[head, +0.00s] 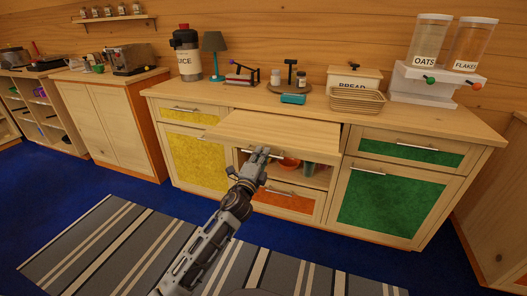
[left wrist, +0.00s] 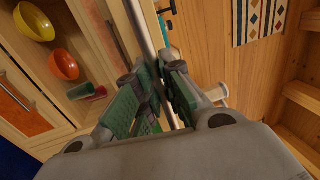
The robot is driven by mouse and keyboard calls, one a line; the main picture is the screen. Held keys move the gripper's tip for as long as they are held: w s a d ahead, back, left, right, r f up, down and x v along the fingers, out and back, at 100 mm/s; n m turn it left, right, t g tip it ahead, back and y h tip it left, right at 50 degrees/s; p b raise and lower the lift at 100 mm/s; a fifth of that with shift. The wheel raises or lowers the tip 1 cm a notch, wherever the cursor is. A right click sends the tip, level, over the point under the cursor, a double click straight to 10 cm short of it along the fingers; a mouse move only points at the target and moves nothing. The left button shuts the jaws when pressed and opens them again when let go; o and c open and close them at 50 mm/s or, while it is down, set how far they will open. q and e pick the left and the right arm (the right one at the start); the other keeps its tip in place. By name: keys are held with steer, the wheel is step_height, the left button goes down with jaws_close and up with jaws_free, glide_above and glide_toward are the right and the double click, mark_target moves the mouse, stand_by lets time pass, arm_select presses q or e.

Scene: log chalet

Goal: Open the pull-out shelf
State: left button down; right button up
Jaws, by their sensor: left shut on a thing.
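The pull-out shelf (head: 280,131) is a light wooden board below the countertop, in the middle of the long cabinet. It sticks out past the cabinet front, over an open compartment. My left gripper (head: 262,157) is at the shelf's front edge. In the left wrist view, the gripper's green-padded fingers (left wrist: 155,92) are shut around a thin silver bar handle (left wrist: 143,28). Part of the handle is hidden by the fingers. My right gripper is not in view.
The open compartment holds bowls, an orange one (left wrist: 63,64) and a yellow one (left wrist: 34,22). Below it is an orange drawer (head: 284,200). Yellow fronts are left, a green door (head: 380,203) right. A striped rug (head: 110,250) covers the floor.

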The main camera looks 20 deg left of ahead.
arm_select(q)
steer(key=s, duration=0.3)
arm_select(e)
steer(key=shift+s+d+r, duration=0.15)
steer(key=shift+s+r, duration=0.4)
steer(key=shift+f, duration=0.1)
arm_select(q)
steer(key=c, duration=1.5)
jaws_free()
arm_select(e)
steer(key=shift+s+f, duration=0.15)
arm_select(q)
steer(key=shift+s+f, duration=0.1)
steer(key=shift+s, duration=0.05)
steer(key=shift+s+a+f, duration=0.1)
steer(key=shift+s+f, duration=0.25)
steer(key=shift+s, duration=1.55)
steer(key=shift+s+a+f, duration=0.1)
steer(key=shift+s+f, duration=0.3)
steer(key=shift+s, duration=1.45)
steer(key=shift+s+a+f, duration=0.1)
steer(key=shift+s+f, duration=0.25)
steer(key=shift+s, duration=1.55)
